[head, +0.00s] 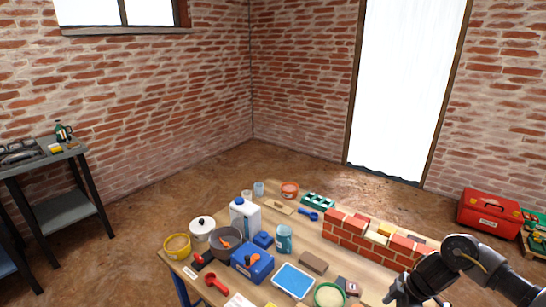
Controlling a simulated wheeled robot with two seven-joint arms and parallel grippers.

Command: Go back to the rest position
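My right arm comes in at the lower right of the head view, over the right part of the table. Its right gripper (394,297) is small and dark at the lower end of the arm, near the bottom edge. I cannot tell whether its fingers are open or shut, or if it touches anything. My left arm and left gripper are not in view.
The wooden table (352,279) holds a brick wall model (368,240) with a gap in its top row, a blue box (252,262), a white jug (245,217) and a blue-and-white tray (292,281). A red toolbox (488,212) stands far right. Floor behind the table is clear.

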